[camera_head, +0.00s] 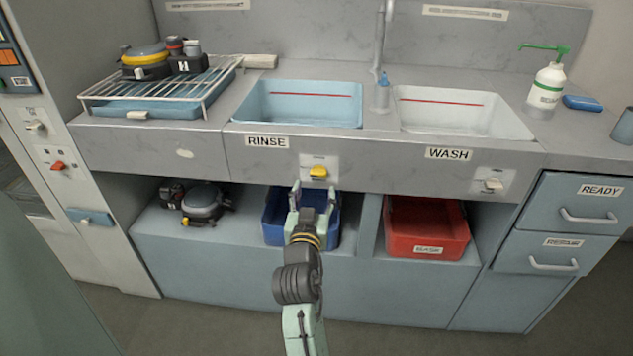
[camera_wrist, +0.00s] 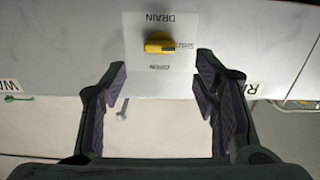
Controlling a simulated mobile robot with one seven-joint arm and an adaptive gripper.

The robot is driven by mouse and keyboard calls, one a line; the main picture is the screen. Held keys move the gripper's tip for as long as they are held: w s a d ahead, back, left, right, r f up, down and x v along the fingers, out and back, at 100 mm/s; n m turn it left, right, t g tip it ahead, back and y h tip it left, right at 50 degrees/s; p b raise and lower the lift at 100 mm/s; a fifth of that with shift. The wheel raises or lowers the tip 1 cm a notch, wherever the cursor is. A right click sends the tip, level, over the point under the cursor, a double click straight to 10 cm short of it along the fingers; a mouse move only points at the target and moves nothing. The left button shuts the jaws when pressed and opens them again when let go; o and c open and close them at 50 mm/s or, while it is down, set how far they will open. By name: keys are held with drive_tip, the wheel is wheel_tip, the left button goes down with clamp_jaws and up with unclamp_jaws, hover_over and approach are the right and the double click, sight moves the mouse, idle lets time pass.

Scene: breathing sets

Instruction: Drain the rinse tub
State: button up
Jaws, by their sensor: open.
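The rinse tub (camera_head: 305,105) is a pale blue basin with a red line inside, set in the counter above a RINSE label. I cannot tell how much water it holds. Its yellow drain knob (camera_head: 318,171) sits on a white plate on the counter front. In the wrist view the knob (camera_wrist: 158,42) is upside down among the words DRAIN, SHUT and OPEN, lying sideways with one end by SHUT. My gripper (camera_head: 314,192) is open and empty just below and in front of the knob. In the wrist view its fingers (camera_wrist: 161,70) stand apart, short of the knob.
The white wash tub (camera_head: 455,112) is at right with its own knob (camera_head: 492,186). A blue bin (camera_head: 272,230) and a red bin (camera_head: 428,232) sit on the shelf below. A loaded wire rack (camera_head: 160,95) stands at left. The space before the drain plate is clear.

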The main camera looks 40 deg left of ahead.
drive_tip(key=v, duration=0.5)
drive_tip(key=shift+s+d, duration=0.1)
drive_tip(key=shift+s, duration=0.1)
idle(0.3)
